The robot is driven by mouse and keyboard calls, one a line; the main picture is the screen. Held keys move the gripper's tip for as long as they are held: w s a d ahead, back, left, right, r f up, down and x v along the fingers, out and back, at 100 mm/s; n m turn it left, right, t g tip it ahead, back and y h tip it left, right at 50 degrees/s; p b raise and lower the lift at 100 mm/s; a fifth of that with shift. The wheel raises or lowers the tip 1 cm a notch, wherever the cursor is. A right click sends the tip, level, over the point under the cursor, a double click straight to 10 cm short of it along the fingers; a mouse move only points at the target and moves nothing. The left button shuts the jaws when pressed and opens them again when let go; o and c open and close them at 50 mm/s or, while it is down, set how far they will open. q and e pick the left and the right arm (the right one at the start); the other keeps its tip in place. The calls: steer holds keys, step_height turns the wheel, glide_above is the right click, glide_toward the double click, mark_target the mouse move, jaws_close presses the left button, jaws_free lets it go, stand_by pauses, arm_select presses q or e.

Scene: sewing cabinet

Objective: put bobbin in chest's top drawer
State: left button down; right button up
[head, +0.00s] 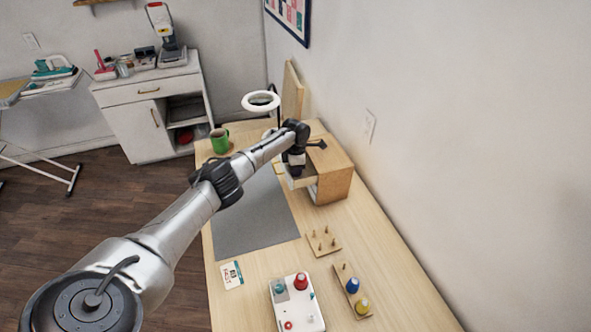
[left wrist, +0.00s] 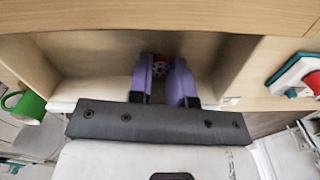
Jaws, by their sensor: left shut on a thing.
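The wooden chest (head: 335,182) stands on the table against the wall, and its top drawer (head: 304,181) is pulled out. My left gripper (head: 296,170) is over the open drawer. In the left wrist view its purple fingers (left wrist: 162,72) are shut on a small red and white bobbin (left wrist: 160,66), which is partly hidden between them. The light wooden drawer interior (left wrist: 90,62) lies around and beneath the fingers. I cannot tell whether the bobbin touches the drawer floor. My right gripper is not in view.
A green mug (head: 219,140) and a ring lamp (head: 261,101) stand beyond the chest. A grey mat (head: 255,217) lies beside it. Nearer are a peg board (head: 323,243), a thread stand (head: 352,290) and a white sewing device (head: 297,303).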

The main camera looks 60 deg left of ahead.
arm_select(q)
steer(key=shift+f, duration=0.1)
steer(key=c, duration=1.3)
jaws_free()
steer(key=shift+c, duration=0.2)
steer(key=shift+r, duration=0.35)
step_height(320, 180, up, 12)
steer(key=p, duration=0.2)
steer(key=shift+f+p, duration=0.2)
steer(key=shift+p, duration=0.1)
